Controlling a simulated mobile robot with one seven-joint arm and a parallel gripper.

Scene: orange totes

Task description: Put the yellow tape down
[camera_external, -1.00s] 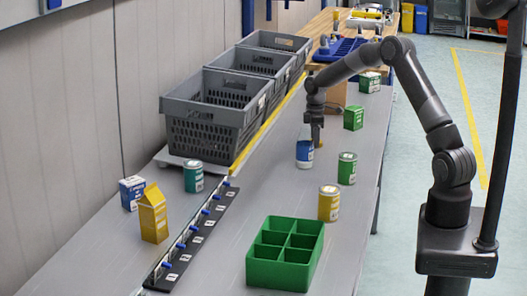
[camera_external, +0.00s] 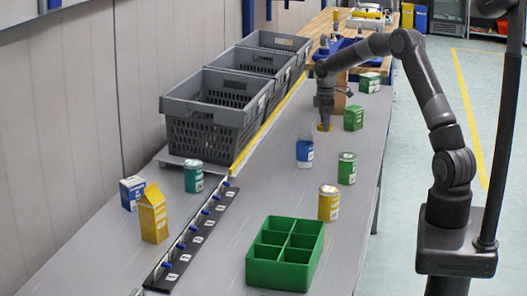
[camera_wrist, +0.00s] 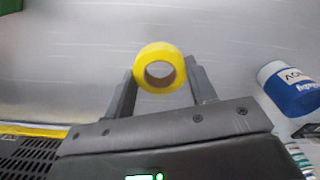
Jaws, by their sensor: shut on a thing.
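The yellow tape (camera_wrist: 159,68) is a ring held between the two fingers of my gripper (camera_wrist: 160,82) in the wrist view, with its hole facing the camera. In the external view my gripper (camera_external: 325,122) points down over the far part of the grey table. The yellow tape (camera_external: 324,127) shows as a small patch at the fingertips, close to the table top. I cannot tell whether it touches the table.
A blue-and-white can (camera_external: 305,153) stands just in front of my gripper, and a green carton (camera_external: 353,117) to its right. A green can (camera_external: 347,168) and yellow can (camera_external: 328,203) stand nearer. Grey crates (camera_external: 213,112) line the left. The table between is clear.

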